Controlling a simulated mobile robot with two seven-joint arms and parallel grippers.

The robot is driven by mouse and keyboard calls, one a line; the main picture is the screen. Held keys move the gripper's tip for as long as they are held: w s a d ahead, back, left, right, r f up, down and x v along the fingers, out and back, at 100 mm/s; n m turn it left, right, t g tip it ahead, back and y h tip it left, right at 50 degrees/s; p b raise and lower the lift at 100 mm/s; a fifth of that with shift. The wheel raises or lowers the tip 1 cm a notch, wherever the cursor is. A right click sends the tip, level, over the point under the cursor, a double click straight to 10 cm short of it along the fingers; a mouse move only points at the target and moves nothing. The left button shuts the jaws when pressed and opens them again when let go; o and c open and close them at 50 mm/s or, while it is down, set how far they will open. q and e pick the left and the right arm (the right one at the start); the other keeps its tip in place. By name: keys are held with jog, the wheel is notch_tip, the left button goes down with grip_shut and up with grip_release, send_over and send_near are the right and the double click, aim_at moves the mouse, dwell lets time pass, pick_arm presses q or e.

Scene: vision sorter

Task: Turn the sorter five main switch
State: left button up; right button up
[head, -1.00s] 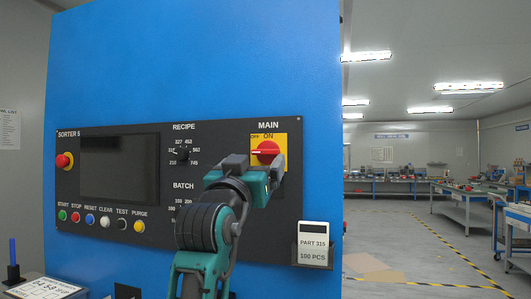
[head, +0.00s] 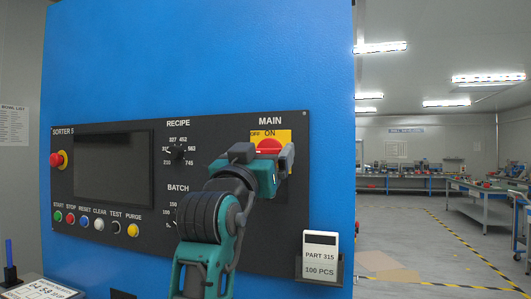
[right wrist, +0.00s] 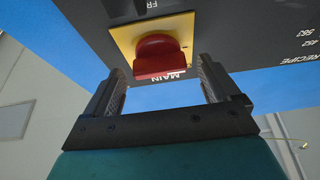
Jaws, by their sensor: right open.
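The main switch is a red knob (head: 269,146) on a yellow plate (head: 285,136) marked OFF and ON, under the word MAIN at the upper right of the black panel (head: 100,255). The panel is labelled SORTER 5. My right gripper (head: 266,158) is open just in front of the knob and hides its lower part in the head view. In the right wrist view the red knob (right wrist: 160,58) shows between and beyond the two spread fingers (right wrist: 163,88), with gaps on both sides. I cannot tell which mark the knob points to. My left gripper is not in view.
A dark screen (head: 113,170), a red emergency button (head: 57,160), a row of coloured buttons and a RECIPE dial (head: 178,152) are on the panel. A PART 315 card holder (head: 320,256) juts out at lower right. Open floor (head: 425,240) and workbenches lie beyond.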

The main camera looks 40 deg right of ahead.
jog(key=shift+d+r, duration=0.1)
dwell(0.3)
jog(key=c, duration=1.1)
